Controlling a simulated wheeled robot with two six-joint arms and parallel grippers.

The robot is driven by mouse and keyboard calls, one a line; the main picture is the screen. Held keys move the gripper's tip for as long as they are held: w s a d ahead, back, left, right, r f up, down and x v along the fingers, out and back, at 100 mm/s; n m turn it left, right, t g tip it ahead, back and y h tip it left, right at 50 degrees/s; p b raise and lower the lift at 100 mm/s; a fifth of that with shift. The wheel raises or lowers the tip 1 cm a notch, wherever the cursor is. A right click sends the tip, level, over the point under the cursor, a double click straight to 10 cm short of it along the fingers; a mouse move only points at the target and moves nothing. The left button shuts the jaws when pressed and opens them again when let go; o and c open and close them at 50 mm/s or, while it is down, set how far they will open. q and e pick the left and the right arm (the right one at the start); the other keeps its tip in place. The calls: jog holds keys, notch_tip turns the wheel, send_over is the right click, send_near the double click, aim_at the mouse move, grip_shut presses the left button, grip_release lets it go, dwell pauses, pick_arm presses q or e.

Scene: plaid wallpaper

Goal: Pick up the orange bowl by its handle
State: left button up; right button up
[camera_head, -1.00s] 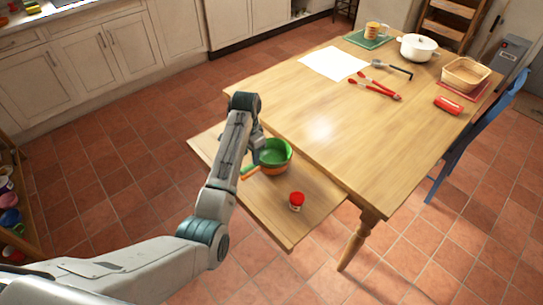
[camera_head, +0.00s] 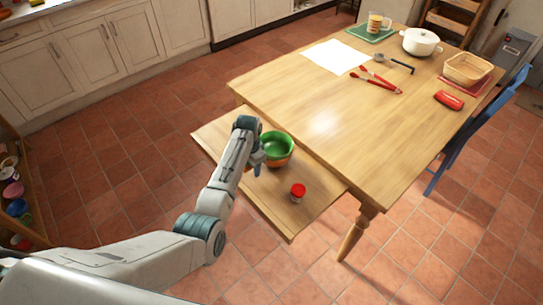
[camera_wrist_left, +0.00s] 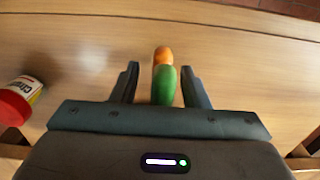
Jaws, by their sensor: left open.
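The orange bowl (camera_head: 281,162) stands on the lower wooden board at the table's side, with a green bowl (camera_head: 278,144) nested in it. In the left wrist view two handles show: the green handle (camera_wrist_left: 164,88) nearer the camera and the orange handle (camera_wrist_left: 162,55) sticking out past it. My left gripper (camera_head: 258,165) is open at the left side of the bowls. In the wrist view its fingers (camera_wrist_left: 160,70) stand on both sides of the handles, with gaps on each side. The bowls' bodies are hidden there. My right gripper is not in view.
A red-lidded jar (camera_head: 298,192) stands on the board (camera_head: 290,222) near the bowls; it also shows in the wrist view (camera_wrist_left: 17,103). The tabletop (camera_head: 320,130) rises beside the board. Tongs (camera_head: 378,82), a white pot (camera_head: 421,41) and a basket (camera_head: 467,68) are farther off.

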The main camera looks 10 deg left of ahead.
pick_arm(q)
jog(key=shift+c, duration=0.9)
grip_shut()
jog(key=shift+r, duration=0.1)
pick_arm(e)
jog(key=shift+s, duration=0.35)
